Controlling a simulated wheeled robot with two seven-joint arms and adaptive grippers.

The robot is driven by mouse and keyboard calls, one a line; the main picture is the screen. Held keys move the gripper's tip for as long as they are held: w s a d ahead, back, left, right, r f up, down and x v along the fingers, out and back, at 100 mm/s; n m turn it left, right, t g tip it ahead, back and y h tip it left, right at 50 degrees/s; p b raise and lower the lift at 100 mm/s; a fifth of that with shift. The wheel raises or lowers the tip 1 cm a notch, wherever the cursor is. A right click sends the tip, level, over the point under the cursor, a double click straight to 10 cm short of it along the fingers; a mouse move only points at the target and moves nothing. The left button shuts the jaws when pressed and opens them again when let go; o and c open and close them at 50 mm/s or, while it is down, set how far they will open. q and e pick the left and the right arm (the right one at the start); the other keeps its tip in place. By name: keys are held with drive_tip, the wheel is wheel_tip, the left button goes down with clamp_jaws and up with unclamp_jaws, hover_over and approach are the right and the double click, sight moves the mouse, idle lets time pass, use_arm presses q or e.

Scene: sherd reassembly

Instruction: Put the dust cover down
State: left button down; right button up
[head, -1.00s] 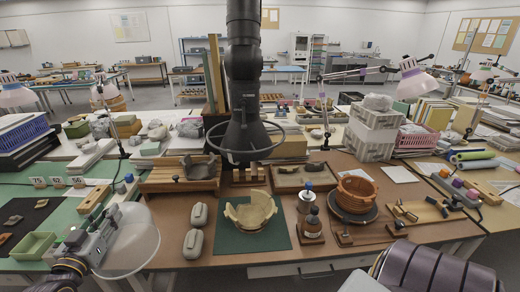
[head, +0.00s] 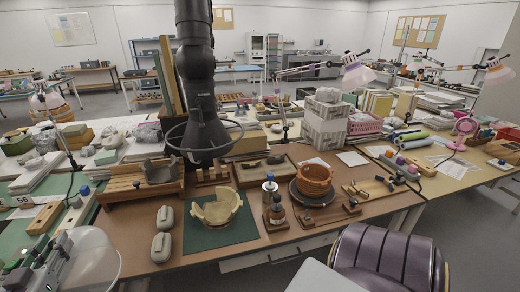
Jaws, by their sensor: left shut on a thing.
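The dust cover (head: 92,262) is a clear, rounded shell at the lower left of the head view, partly cut off by the bottom edge. My left gripper (head: 58,254) is shut on it and holds it over the left front of the bench; I cannot tell whether it touches the surface below. A pale, broken-rimmed vessel (head: 216,212) sits on a dark green mat (head: 196,240), right of and apart from the cover. My right gripper is out of view.
Two grey weights (head: 161,247) stand left of the mat. Bottles (head: 276,212) and a reddish pot on a turntable (head: 314,184) stand right of it. A black extraction hood (head: 202,135) hangs above the bench. Brown bench surface (head: 135,222) between wooden tray and weights is clear.

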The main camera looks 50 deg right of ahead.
use_arm(q)
drive_tip(key=s+a+f+n+t+y, duration=0.1)
drive_tip(key=s+a+f+n+y, duration=0.2)
drive_tip(key=s+a+f+y, duration=0.2)
drive_tip(key=s+a+f+n+t+y, duration=0.2)
drive_tip(key=s+a+f+n+y, duration=0.2)
drive_tip(key=s+a+f, duration=0.5)
drive_tip(key=a+f+y, duration=0.1)
drive_tip(key=a+f, duration=0.4)
drive_tip(key=shift+s+a+f, duration=0.2)
drive_tip(key=shift+s+a, duration=0.1)
drive_tip(key=shift+a, duration=0.05)
idle(0.7)
